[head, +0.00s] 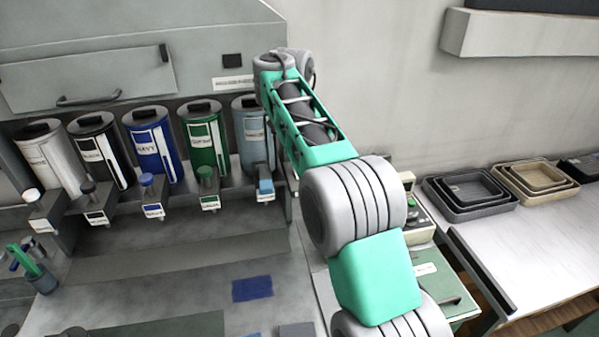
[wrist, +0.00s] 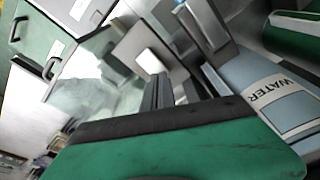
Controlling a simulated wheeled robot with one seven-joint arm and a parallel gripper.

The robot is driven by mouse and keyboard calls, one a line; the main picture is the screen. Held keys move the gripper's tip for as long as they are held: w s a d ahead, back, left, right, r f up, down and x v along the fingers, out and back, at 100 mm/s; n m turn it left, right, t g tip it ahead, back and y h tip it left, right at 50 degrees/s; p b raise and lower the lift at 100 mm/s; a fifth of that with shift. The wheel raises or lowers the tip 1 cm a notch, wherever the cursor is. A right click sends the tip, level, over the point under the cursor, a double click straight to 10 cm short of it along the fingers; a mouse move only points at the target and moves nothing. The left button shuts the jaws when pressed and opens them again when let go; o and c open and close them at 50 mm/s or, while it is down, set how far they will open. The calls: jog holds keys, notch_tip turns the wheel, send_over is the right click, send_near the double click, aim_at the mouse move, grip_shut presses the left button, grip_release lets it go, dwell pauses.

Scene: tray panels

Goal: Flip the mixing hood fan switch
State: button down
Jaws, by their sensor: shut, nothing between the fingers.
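The hood (head: 130,45) is a grey sloped housing at the upper left of the head view. A small dark square (head: 232,60), which looks like the fan switch, sits on its face above a white label (head: 233,82). My gripper is hidden behind my arm in the head view. In the wrist view my gripper (wrist: 158,92) shows as dark narrow fingers, shut and empty, beyond the green wrist housing. A pale block (wrist: 150,61) appears just past the fingertips; I cannot tell what it is or whether they touch it. The switch is not clearly identifiable there.
Several canisters (head: 154,142) stand in a row under the hood. The WATER canister (wrist: 275,95) is close beside my gripper in the wrist view. Green drawers (wrist: 45,50) are at the left there. Nested trays (head: 470,192) rest on the right-hand table (head: 535,260).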

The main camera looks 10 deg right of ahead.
jog(key=shift+f+b, duration=0.55)
jog(key=shift+f, duration=0.05)
jog(key=shift+r, duration=0.1)
notch_tip(320, 180, up, 7)
jog(key=p, duration=0.7)
